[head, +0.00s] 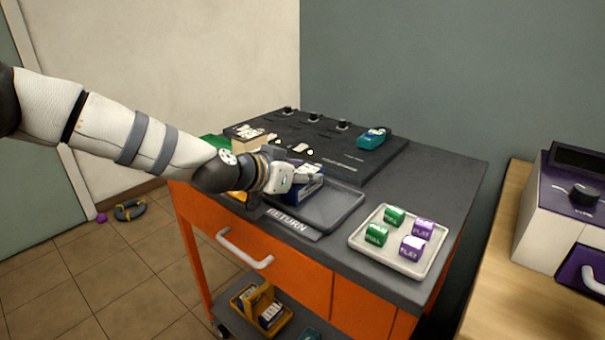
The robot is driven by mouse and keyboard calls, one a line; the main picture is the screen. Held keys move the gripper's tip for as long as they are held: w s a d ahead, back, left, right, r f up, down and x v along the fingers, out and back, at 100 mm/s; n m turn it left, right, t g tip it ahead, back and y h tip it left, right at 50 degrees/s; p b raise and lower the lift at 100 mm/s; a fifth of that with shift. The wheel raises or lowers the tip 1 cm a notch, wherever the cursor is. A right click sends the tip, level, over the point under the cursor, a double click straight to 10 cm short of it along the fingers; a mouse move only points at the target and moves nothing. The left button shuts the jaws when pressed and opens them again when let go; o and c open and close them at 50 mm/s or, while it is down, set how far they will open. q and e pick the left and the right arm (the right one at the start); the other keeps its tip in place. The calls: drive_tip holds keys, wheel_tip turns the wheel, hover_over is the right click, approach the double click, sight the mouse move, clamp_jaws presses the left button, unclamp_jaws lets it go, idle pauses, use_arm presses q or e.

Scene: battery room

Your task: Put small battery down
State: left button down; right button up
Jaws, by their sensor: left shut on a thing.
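My left gripper (303,174) reaches in from the left over the orange cart and is shut on a small blue-and-white battery (309,190). The battery is at the left part of the grey tray (345,212) marked RETURN. The gripper hides part of the battery, and I cannot tell whether it touches the tray floor. The rest of the tray looks empty. My right gripper is not in view.
A black charging panel (365,166) with a teal battery (372,138) is behind the tray. A white tray (407,263) holds several green and purple blocks at the right. A purple-and-white machine (565,215) stands on the wooden table (500,295). A yellow carrier (262,305) sits on the lower shelf.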

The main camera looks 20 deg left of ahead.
use_arm(q)
drive_tip(key=c, duration=1.1)
unclamp_jaws()
drive_tip(key=shift+o, duration=0.2)
